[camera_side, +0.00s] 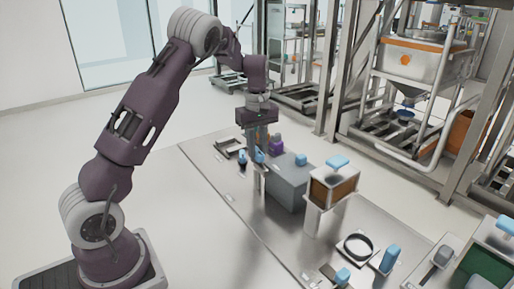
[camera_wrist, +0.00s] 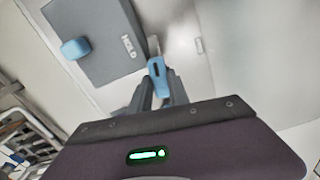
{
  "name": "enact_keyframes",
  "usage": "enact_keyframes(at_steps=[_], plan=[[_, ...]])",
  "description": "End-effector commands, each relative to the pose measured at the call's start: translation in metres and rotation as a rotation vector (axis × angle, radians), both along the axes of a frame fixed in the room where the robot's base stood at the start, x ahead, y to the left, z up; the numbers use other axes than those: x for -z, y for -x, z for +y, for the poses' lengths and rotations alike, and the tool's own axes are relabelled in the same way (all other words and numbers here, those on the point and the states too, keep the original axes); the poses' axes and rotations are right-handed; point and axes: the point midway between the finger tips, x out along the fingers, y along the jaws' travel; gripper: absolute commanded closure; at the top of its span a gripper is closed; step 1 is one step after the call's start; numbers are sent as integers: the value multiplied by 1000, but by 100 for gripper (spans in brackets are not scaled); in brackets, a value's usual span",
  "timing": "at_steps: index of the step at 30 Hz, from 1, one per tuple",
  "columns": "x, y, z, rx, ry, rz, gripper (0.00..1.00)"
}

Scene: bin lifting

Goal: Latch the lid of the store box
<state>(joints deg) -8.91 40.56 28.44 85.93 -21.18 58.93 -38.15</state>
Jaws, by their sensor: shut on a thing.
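A grey box (camera_side: 289,187) stands on the steel bench, with a blue knob (camera_side: 301,159) on its lid. In the wrist view the grey box (camera_wrist: 95,35) fills the upper left, its lid lettered "HOLD", with the blue knob (camera_wrist: 75,48) near its left edge. I cannot tell for sure that it is the store box. My gripper (camera_side: 259,155) points down just left of the box. In the wrist view my gripper (camera_wrist: 158,78) is shut on a blue handle (camera_wrist: 157,66) beside the box's edge. A small metal piece shows past the handle; whether it touches the box is unclear.
A brown bin (camera_side: 331,189) with a blue-handled lid stands on a raised stand to the right. A purple item (camera_side: 277,146) sits behind my gripper.

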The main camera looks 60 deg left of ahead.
Motion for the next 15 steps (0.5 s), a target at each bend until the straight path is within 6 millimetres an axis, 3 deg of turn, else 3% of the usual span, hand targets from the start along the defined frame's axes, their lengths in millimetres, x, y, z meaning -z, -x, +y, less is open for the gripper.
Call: enact_keyframes(at_steps=[15], plan=[[-1, -1, 0, -172, -2, -3, 100]])
